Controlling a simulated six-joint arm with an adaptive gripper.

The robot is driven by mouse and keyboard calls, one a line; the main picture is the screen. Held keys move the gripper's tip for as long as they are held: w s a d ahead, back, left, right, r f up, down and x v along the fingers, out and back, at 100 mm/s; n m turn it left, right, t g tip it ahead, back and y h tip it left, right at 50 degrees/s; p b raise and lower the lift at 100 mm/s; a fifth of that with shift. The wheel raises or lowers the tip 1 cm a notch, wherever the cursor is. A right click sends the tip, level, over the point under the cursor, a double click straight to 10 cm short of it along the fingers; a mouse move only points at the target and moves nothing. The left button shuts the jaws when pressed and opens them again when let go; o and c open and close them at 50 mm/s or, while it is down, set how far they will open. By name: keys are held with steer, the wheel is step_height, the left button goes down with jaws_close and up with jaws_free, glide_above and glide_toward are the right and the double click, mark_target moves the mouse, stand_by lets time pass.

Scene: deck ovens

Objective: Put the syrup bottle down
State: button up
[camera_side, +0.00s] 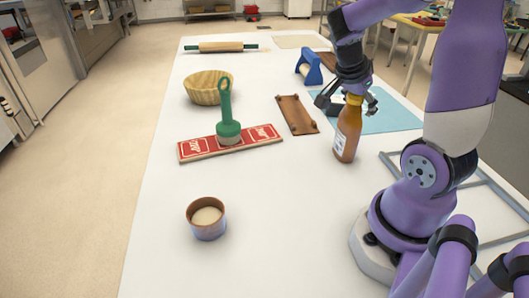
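The syrup bottle (346,137) is brown with a pale label and a yellow-orange top. It is close to upright, right of the middle of the white table. My gripper (350,102) comes down from above with its dark fingers on either side of the bottle's neck and looks shut on it. The fingers partly cover the top. The bottle's base is low over the table; I cannot tell whether it touches.
A red board (191,150) carries a green-handled stamp (228,128). A small cup (206,226) stands in front. The table left of the bottle's base is clear.

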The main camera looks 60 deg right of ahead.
steer(key=v, duration=1.1)
steer(key=w+a+f+n+t+y, duration=0.1)
steer(key=a+n+t+y, duration=0.1)
steer(key=a+n, duration=0.7)
steer(key=w+a+f+n+t+y, duration=0.1)
steer(key=a+f+n+t+y, duration=0.1)
steer(key=a+n+t, duration=0.3)
steer(key=a+n+y, duration=0.1)
steer(key=a+n, duration=0.3)
steer(key=n, duration=0.4)
steer(key=shift+t+y, duration=0.3)
